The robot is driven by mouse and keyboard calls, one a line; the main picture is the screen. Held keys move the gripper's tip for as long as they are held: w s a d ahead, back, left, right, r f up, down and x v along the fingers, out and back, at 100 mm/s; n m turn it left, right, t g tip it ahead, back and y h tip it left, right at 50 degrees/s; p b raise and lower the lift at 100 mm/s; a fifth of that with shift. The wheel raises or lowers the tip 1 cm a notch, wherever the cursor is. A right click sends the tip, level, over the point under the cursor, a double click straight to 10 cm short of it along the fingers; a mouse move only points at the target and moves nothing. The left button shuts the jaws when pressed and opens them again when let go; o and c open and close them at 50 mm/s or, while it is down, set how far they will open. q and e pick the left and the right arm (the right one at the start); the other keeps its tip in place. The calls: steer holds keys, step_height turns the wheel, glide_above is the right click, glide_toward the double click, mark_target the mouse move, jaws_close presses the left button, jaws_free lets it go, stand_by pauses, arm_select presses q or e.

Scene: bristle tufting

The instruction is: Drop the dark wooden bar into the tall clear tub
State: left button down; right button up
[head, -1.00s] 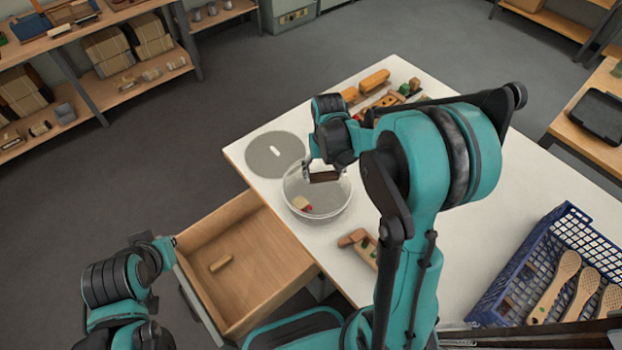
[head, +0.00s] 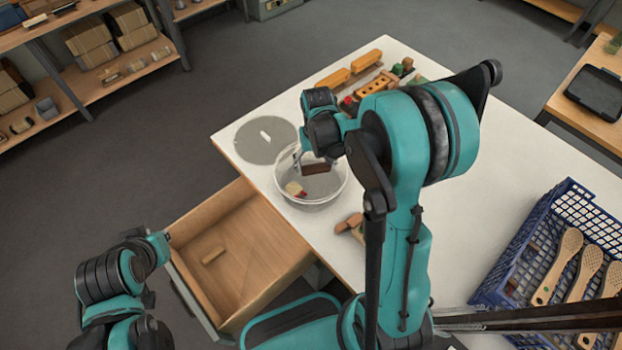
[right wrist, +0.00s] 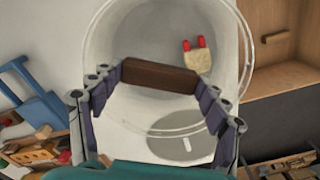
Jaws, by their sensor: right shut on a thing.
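The dark wooden bar (head: 316,168) is held between the fingertips of my right gripper (right wrist: 159,80). It also shows crosswise in the right wrist view (right wrist: 159,76). The tall clear tub (head: 326,197) stands on the white table, and the bar is at its open mouth. The tub's clear wall also shows in the right wrist view (right wrist: 105,50). A pale block with red ends (head: 294,189) lies inside the tub. My left gripper (head: 160,243) is by the drawer's left edge, away from the tub; its fingers are too unclear to read.
A grey disc (head: 266,140) lies beside the tub. Wooden toys (head: 375,85) lie behind it. A blue crate (head: 560,215) with wooden brushes stands at right.

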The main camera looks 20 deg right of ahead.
steer(key=o, duration=1.1)
steer(key=shift+r, duration=0.15)
step_height(320, 180, up, 12)
steer(key=shift+f, duration=0.1)
steer(key=s+a+t, duration=0.2)
steer(key=s, duration=0.2)
steer(key=s+a+r+n+t, duration=0.1)
steer(key=s+t, duration=0.1)
steer(key=s, duration=0.3)
steer(key=s+a+n+t, duration=0.1)
steer(key=s+a+t, duration=0.1)
steer(key=s+t, duration=0.1)
steer(key=shift+s+a+r, duration=0.25)
steer(key=shift+s+a, duration=0.1)
steer(key=shift+s, duration=0.3)
